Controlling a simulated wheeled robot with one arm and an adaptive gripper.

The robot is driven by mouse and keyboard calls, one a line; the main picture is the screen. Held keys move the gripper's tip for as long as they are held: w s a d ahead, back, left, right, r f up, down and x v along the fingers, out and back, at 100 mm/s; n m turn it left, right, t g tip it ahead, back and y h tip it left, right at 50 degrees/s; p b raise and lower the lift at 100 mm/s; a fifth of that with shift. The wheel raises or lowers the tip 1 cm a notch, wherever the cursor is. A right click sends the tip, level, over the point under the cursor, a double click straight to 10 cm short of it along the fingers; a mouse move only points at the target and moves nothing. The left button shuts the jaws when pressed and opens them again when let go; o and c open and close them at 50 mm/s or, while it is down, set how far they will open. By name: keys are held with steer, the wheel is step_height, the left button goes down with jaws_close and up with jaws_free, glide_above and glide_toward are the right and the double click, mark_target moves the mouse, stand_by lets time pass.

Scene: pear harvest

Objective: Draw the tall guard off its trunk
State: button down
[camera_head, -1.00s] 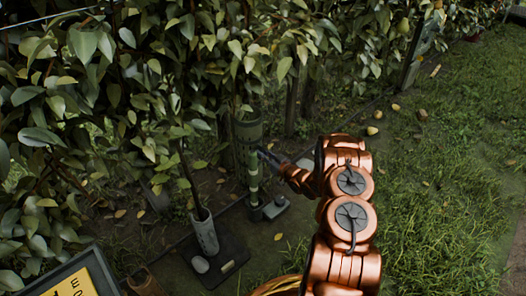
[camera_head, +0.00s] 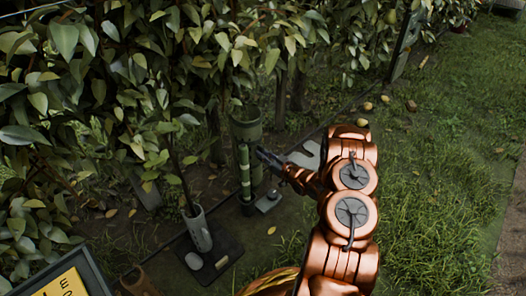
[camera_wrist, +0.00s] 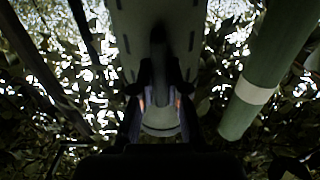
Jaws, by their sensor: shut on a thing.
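The tall guard (camera_head: 247,129) is a dark green upright tube with a wide open top, among the leaves left of my arm. In the wrist view the guard (camera_wrist: 128,22) fills the upper middle, grey-green with dark slots and a raised rib down its face. My gripper (camera_head: 264,156) reaches it from the right. In the wrist view my gripper (camera_wrist: 159,100) is shut on the guard's rib. A green pole with pale bands (camera_head: 244,171) stands close in front of the guard; it also shows at the right in the wrist view (camera_wrist: 262,75). The trunk inside the guard is hidden.
A shorter grey tube (camera_head: 199,232) stands around a thin stem on a dark mat (camera_head: 223,252), beside a pale stone (camera_head: 194,261). A yellow sign (camera_head: 62,286) is at lower left. Foliage hangs above.

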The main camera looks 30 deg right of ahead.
steer(key=shift+v, duration=1.15)
steer(key=shift+r, duration=0.15)
